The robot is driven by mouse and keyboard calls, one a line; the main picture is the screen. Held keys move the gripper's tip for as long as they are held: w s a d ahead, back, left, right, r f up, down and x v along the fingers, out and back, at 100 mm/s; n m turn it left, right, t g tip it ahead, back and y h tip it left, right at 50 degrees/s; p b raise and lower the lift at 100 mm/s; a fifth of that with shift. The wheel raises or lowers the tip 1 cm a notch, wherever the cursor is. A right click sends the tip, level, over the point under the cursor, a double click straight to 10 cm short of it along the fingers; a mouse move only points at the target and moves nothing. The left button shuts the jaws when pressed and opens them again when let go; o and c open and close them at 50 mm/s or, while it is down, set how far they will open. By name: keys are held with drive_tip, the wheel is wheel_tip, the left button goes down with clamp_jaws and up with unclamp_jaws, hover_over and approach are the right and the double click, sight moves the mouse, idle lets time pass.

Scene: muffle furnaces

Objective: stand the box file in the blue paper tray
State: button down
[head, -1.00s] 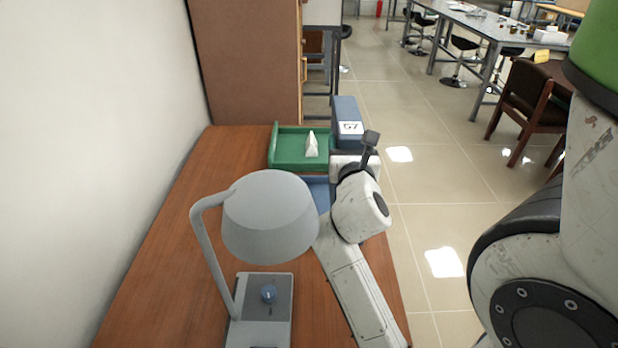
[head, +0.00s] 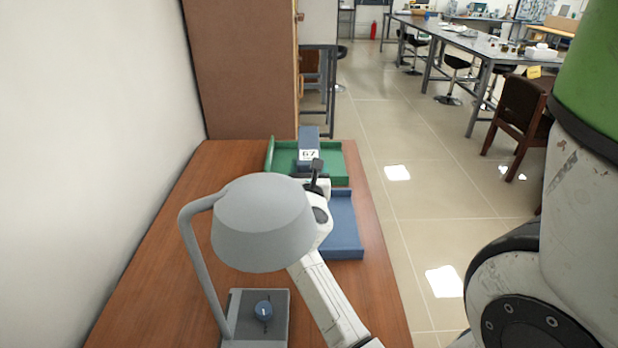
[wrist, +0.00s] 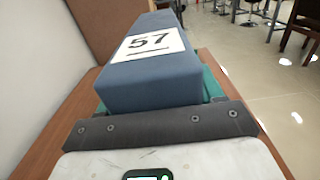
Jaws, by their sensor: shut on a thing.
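The blue paper tray (head: 346,228) lies on the desk, nearer than the green tray and to the right of my wrist. My arm and the lamp hide its left part. Nothing shows in its visible part.
A green tray (head: 334,172) lies on the desk behind the blue one. A grey desk lamp (head: 262,222) stands close at the left front. A wall runs along the left, and a brown cabinet (head: 240,70) stands beyond the desk. The desk's right edge drops to open floor.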

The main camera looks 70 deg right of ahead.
drive_tip(key=shift+f, duration=0.8)
drive_tip(key=shift+f, duration=0.15)
drive_tip(key=shift+c, duration=0.8)
unclamp_jaws()
drive_tip(key=b+v, duration=0.1)
drive_tip(key=v, duration=1.1)
